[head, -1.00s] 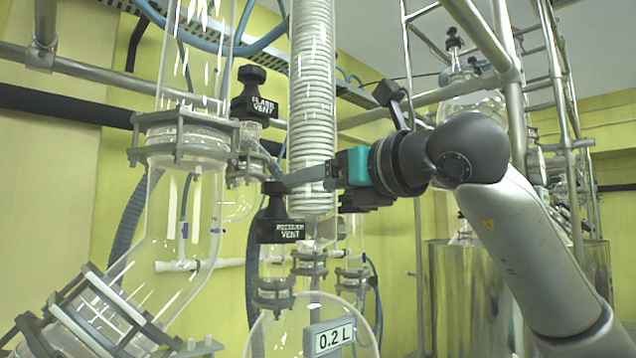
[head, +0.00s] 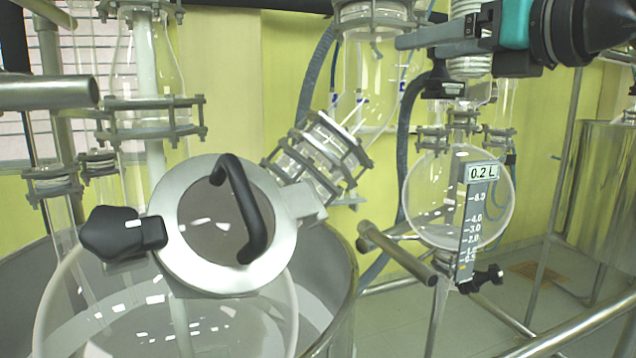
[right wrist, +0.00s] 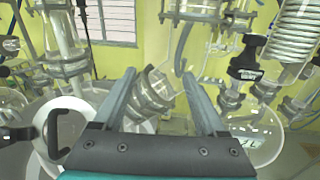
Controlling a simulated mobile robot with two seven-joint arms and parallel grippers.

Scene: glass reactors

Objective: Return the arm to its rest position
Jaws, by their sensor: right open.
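My right gripper (head: 412,46) reaches in from the upper right in the head view. It is empty, its fingers pointing left in front of the glassware. In the right wrist view the two grey fingers (right wrist: 158,76) stand apart with nothing between them. A black labelled vent valve (head: 445,85) sits just below the gripper in the head view. It also shows in the right wrist view (right wrist: 248,60), to the right of the fingers and apart from them. My left arm and gripper are not in view.
A round glass receiver flask (head: 415,195) with a 0.2 L scale (head: 476,215) hangs below the gripper. A large reactor with a metal lid (head: 178,270) and black handle (head: 240,205) stands at left. Metal frame tubes (head: 400,250) cross the middle; a steel vessel (head: 600,200) stands at right.

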